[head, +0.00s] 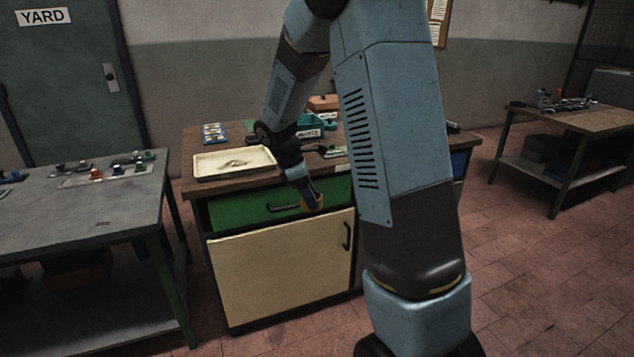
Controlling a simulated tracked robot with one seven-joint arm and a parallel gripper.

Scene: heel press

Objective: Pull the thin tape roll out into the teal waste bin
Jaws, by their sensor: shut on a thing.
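My gripper (307,198) points down in front of the green drawer front of the wooden-topped bench. The gripper is lower than the bin and nearer to me.
A cream tray (233,163) with a small heap in it lies on the bench top's left. A blue card (214,133) lies behind it. The green drawer (240,211) has a dark handle; a cream cupboard door (280,265) is below. Side tables stand left (80,205) and right (575,120).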

